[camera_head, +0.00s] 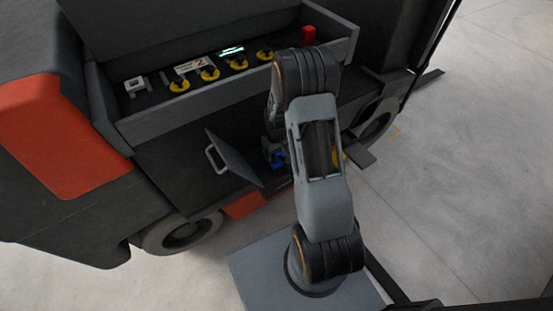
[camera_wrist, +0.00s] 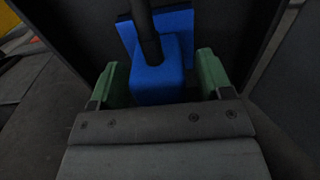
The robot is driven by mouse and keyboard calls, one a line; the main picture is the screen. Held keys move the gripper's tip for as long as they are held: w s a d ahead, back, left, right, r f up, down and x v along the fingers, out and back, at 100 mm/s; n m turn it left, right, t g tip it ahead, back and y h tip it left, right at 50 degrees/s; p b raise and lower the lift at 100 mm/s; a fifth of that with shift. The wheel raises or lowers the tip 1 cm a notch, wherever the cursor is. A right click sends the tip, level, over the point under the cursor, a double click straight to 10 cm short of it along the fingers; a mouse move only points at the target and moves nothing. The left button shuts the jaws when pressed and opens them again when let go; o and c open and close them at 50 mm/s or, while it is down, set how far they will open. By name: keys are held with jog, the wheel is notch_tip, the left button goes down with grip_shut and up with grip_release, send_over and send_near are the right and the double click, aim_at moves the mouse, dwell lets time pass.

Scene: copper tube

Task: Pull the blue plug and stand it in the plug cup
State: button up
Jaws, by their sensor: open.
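The blue plug (camera_wrist: 158,82) sits in the middle of the wrist view, with a black cable coming from it and a wider blue part (camera_wrist: 178,22) behind it. My gripper (camera_wrist: 163,76) is open, with one green finger on each side of the plug. A gap shows at the left finger; whether the right finger touches cannot be told. In the head view something blue (camera_head: 276,157) shows inside the opening beside my arm, and my gripper is mostly hidden there. I cannot make out the plug cup in either view.
A dark hinged door (camera_head: 234,158) with a pale handle stands open left of my arm. Above is a grey-walled tray (camera_head: 190,107) with several yellow round parts and a red block (camera_head: 308,34). Dark walls stand close around the plug in the wrist view.

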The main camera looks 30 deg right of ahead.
jog(key=shift+f+b, duration=0.45)
jog(key=shift+f, duration=0.5)
dwell(0.6)
jog(key=shift+c, duration=0.3)
jog(key=c, duration=1.1)
jog(key=shift+c, duration=0.2)
jog(key=shift+r, duration=0.2)
jog(key=shift+r+p, duration=1.85)
jog(key=shift+r, duration=1)
jog(key=shift+s, duration=0.1)
